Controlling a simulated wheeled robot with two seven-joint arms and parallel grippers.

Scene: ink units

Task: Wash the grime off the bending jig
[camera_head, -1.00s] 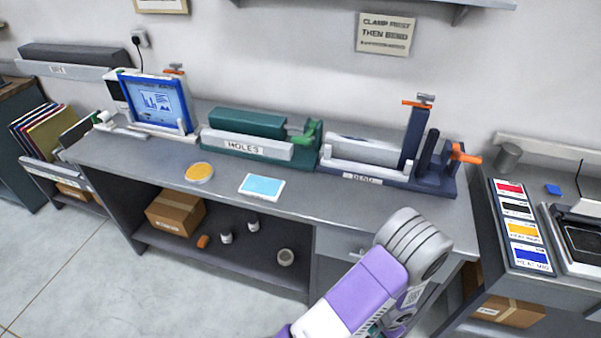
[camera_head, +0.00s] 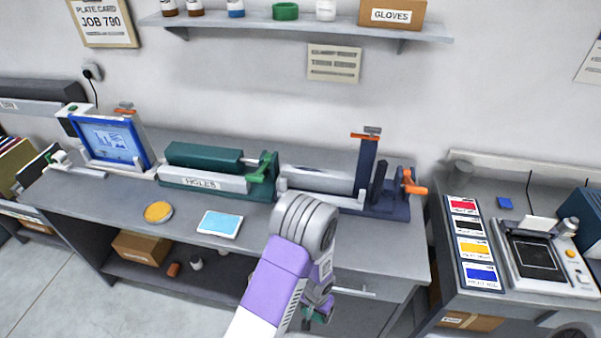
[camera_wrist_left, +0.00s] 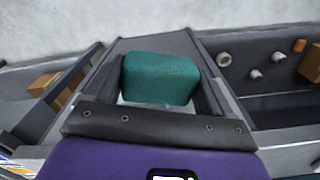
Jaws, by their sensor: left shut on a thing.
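The bending jig (camera_head: 395,208) stands at the right part of the back of the bench, dark navy with a pale grey bar, an upright post and orange handles. I cannot make out grime on it at this size. My left gripper (camera_wrist_left: 158,85) is shut on a green sponge-like block (camera_wrist_left: 160,78), held between its two dark fingers. In the head view, my left arm stands in front of the bench below the jig. A bit of the green block (camera_head: 321,313) shows low beside it, apart from the jig. My right gripper is not in view.
The green holes jig (camera_head: 205,155) and a blue-framed screen (camera_head: 108,142) stand left of the bending jig. A yellow round pad (camera_head: 158,212) and a light-blue pad (camera_head: 220,223) lie near the bench's front edge. A wall shelf (camera_head: 300,28) hangs above.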

